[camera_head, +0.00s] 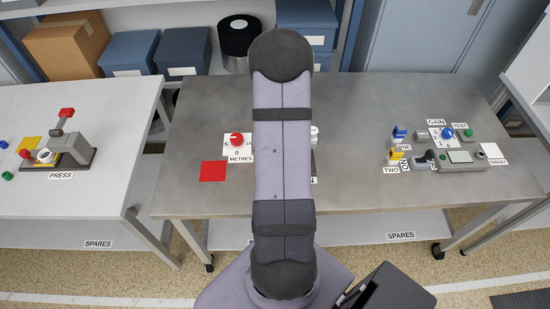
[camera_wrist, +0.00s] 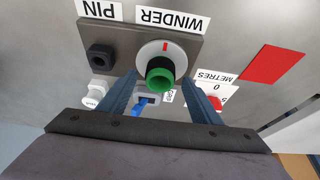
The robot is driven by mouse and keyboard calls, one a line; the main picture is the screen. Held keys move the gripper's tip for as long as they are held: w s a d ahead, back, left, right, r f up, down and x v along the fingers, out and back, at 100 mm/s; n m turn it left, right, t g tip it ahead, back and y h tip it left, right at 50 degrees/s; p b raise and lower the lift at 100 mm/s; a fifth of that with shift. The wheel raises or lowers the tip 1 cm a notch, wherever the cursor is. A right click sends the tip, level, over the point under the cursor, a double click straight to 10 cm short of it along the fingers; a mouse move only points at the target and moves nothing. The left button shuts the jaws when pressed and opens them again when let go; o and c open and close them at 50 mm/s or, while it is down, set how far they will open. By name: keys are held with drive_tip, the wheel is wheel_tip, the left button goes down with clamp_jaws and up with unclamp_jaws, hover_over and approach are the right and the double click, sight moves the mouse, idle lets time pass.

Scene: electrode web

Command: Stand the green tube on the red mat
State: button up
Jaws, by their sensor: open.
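The green tube (camera_wrist: 160,82) shows in the wrist view as a green ring with a dark opening. It stands end-on to the camera, with a black part behind it, on the round pale disc of the winder (camera_wrist: 185,50). My gripper (camera_wrist: 159,78) is open, its two blue-grey fingers on either side of the tube; I cannot tell whether they touch it. The red mat (camera_head: 213,171) lies bare on the grey table, left of my arm. It also shows at the right of the wrist view (camera_wrist: 272,66). In the head view my arm hides the tube and gripper.
A red METRES knob (camera_head: 237,139) stands between the mat and my arm. A dark block with a hole (camera_wrist: 101,57), labelled PIN, shares the winder's plate. A blue-levered switch (camera_wrist: 145,101) and white knob (camera_wrist: 97,92) are close by. The table's middle right is clear.

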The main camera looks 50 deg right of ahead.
drive_tip(key=shift+x, duration=1)
drive_tip(key=c, duration=1.2)
drive_tip(key=shift+r, duration=0.55)
wheel_tip(320, 180, up, 9)
drive_tip(key=p, duration=0.7)
